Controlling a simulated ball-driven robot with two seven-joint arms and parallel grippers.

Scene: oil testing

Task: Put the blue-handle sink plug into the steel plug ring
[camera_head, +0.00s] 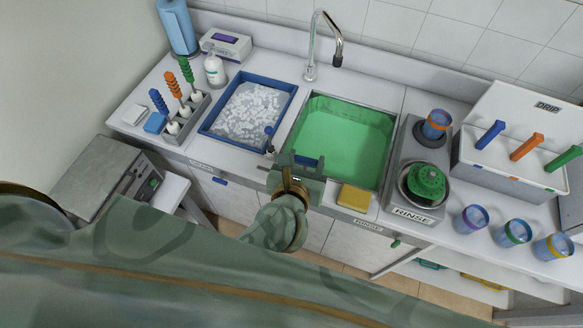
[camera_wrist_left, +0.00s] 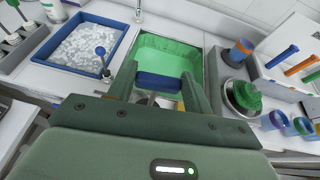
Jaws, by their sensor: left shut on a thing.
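My left gripper (camera_head: 306,164) is over the front edge of the green-lined sink (camera_head: 345,135). It is shut on the blue handle of the sink plug (camera_head: 308,161). In the left wrist view, the blue handle (camera_wrist_left: 158,82) spans between the two green fingers, with a grey metal part below it, mostly hidden. I cannot make out the steel plug ring; the gripper and plug cover part of the sink. A small blue-knobbed lever (camera_head: 269,130) stands on the counter left of the sink. My right gripper is not in view.
A blue tray (camera_head: 208,128) of white pieces lies left of the sink. A tap (camera_head: 311,70) stands behind it. A yellow sponge (camera_head: 354,198) lies at the front edge. A rinse unit (camera_head: 407,150) and several cups stand right.

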